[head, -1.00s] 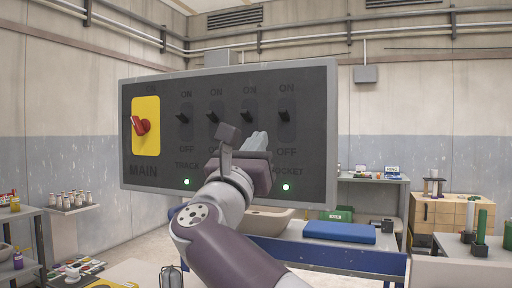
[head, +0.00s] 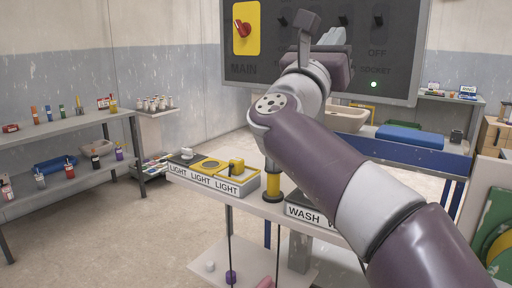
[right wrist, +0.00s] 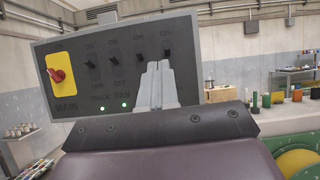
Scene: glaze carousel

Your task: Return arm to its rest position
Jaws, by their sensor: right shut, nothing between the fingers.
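My right arm reaches up from the lower right in the head view. Its gripper (head: 333,37) is raised in front of the dark switch panel (head: 412,62) and hides part of it. In the right wrist view the gripper's pale fingers (right wrist: 158,84) are together and empty, in front of the panel's lower right part. I cannot tell the gap between fingers and panel. The panel has a red main switch (head: 243,29) on a yellow plate and a row of black toggles. Green lamps (right wrist: 124,107) glow along its lower edge. My left gripper is out of view.
A table with trays marked LIGHT (head: 208,179) and WASH (head: 305,213) stands below the arm. Shelves (head: 70,128) with small bottles are at the left. A blue pad (head: 410,136) lies on a bench behind. Open floor lies between the shelves and the table.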

